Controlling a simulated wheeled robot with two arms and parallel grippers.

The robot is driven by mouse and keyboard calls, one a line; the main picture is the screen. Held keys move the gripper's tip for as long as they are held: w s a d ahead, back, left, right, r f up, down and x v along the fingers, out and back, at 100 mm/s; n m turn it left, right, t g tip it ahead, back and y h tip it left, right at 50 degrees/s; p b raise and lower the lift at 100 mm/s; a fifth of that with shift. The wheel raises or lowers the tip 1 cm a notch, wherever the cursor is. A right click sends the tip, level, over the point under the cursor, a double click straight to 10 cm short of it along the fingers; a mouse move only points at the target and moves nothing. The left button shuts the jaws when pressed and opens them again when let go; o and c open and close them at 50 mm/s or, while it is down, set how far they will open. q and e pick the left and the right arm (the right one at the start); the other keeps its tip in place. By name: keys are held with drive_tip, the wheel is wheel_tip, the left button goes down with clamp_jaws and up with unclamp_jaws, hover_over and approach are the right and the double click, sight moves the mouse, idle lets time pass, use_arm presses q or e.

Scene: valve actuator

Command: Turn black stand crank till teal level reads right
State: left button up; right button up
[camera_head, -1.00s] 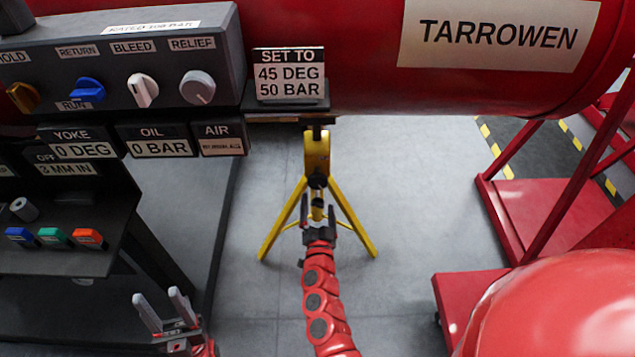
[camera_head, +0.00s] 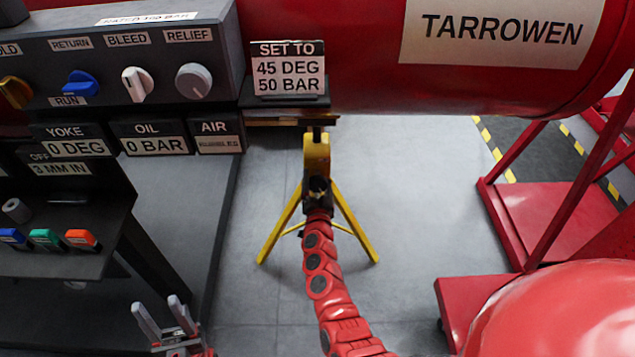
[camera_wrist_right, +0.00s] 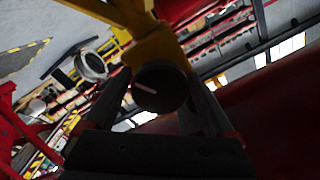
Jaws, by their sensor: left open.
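The yellow stand (camera_head: 317,155) stands under the red vessel. My right gripper (camera_head: 318,190) is at its middle, where the crank is mostly hidden by the gripper. In the right wrist view a dark round knob (camera_wrist_right: 160,87) with a pale mark sits between the fingers of my right gripper (camera_wrist_right: 160,95); I cannot tell whether they press on it. The yellow stand's body (camera_wrist_right: 158,48) is just behind the knob. My left gripper (camera_head: 163,318) is open and empty at the lower left. I cannot make out a teal level.
A dark control panel (camera_head: 110,65) with several knobs and readouts is at upper left, and a sign (camera_head: 288,70) reads 45 DEG, 50 BAR. A red frame (camera_head: 545,220) stands at right. The grey floor (camera_head: 420,200) right of the stand is clear.

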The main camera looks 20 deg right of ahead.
drive_tip(key=c, duration=1)
drive_tip(key=shift+f, duration=0.1)
drive_tip(key=shift+c, duration=0.2)
drive_tip(key=shift+f+m+b, duration=0.1)
drive_tip(key=shift+m+b, duration=0.5)
drive_tip(key=shift+m, duration=0.5)
drive_tip(key=shift+m+b, duration=0.8)
drive_tip(key=shift+m, duration=1)
drive_tip(key=o, duration=1.3)
drive_tip(key=shift+s, duration=0.1)
